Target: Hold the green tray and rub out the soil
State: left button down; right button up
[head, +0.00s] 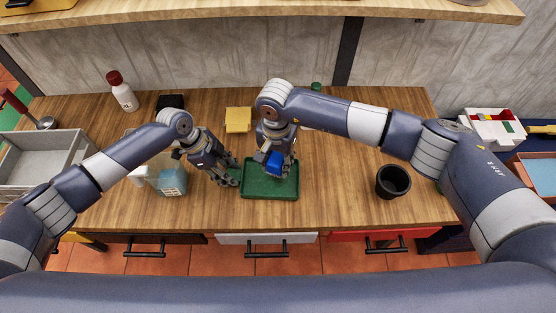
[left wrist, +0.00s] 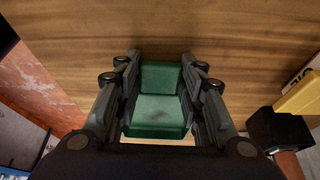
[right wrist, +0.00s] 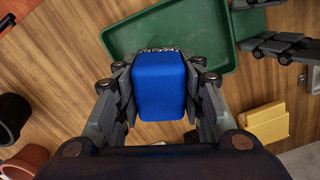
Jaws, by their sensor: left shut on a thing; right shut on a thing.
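The green tray (head: 270,191) lies on the wooden table near its front edge. My left gripper (head: 231,179) is shut on the tray's left side. In the left wrist view, part of the green tray (left wrist: 158,108) shows between the fingers, with a faint dark smudge on it. My right gripper (head: 273,168) is shut on a blue block (right wrist: 160,88) with a grey, rough-looking far edge. It holds the block over the tray's upper part; whether they touch is unclear. The block and my right gripper hide part of the tray floor.
A yellow block (head: 238,121) lies behind the tray. A clear container with blue contents (head: 172,180) stands to the left. A black cup (head: 393,181) stands to the right. A red-capped bottle (head: 124,94) and a grey crate (head: 40,160) are further left.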

send_over(277, 180)
jog(key=shift+f, duration=2.5)
jog(key=o, duration=0.6)
jog(key=shift+c, duration=0.2)
jog(key=c, duration=0.6)
jog(key=shift+o, duration=0.2)
jog(key=shift+f, duration=0.75)
